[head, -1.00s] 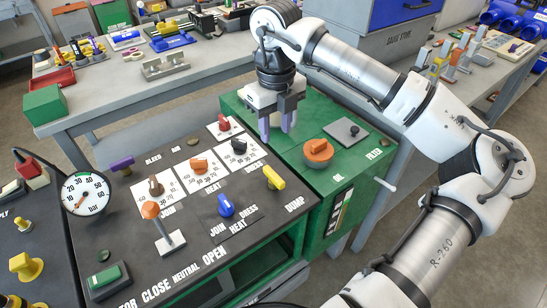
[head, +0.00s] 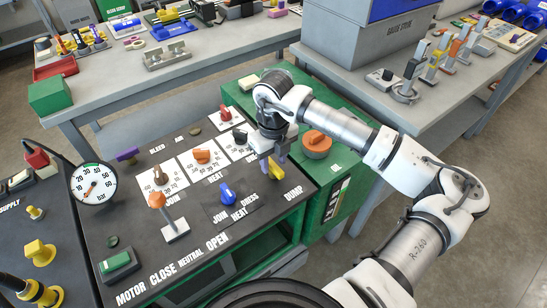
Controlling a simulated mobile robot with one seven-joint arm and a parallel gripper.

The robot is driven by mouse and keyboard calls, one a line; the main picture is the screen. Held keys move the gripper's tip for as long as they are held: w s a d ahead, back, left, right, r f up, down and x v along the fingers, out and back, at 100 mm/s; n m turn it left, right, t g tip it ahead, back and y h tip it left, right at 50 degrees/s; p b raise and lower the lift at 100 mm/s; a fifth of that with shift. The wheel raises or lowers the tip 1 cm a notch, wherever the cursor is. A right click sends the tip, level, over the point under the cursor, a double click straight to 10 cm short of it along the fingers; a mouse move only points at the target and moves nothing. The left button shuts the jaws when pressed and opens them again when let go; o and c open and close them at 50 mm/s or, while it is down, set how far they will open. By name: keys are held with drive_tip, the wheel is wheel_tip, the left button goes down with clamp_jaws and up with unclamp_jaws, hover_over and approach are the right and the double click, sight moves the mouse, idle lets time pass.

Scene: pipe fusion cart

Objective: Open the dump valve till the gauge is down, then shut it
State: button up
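The dump valve is a yellow lever handle (head: 277,177) beside the word DUMP at the right end of the black panel. My gripper (head: 272,166) points down right over this handle and covers part of it. The round white gauge (head: 92,184) marked bar stands at the panel's left edge. Its orange needle points to the lower left, but the exact reading is too small to tell.
An orange-topped lever (head: 157,201), a blue knob (head: 227,192) and an orange knob (head: 202,157) stand left of my gripper. A black knob (head: 240,137) is close behind it. The green cabinet with an orange round knob (head: 317,142) is to the right.

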drive_tip(key=shift+f, duration=0.35)
clamp_jaws()
drive_tip(key=shift+f+b, duration=0.15)
drive_tip(key=shift+b, duration=0.3)
drive_tip(key=shift+n+b, duration=0.5)
drive_tip(key=shift+b, duration=0.35)
drive_tip(key=shift+r, duration=0.2)
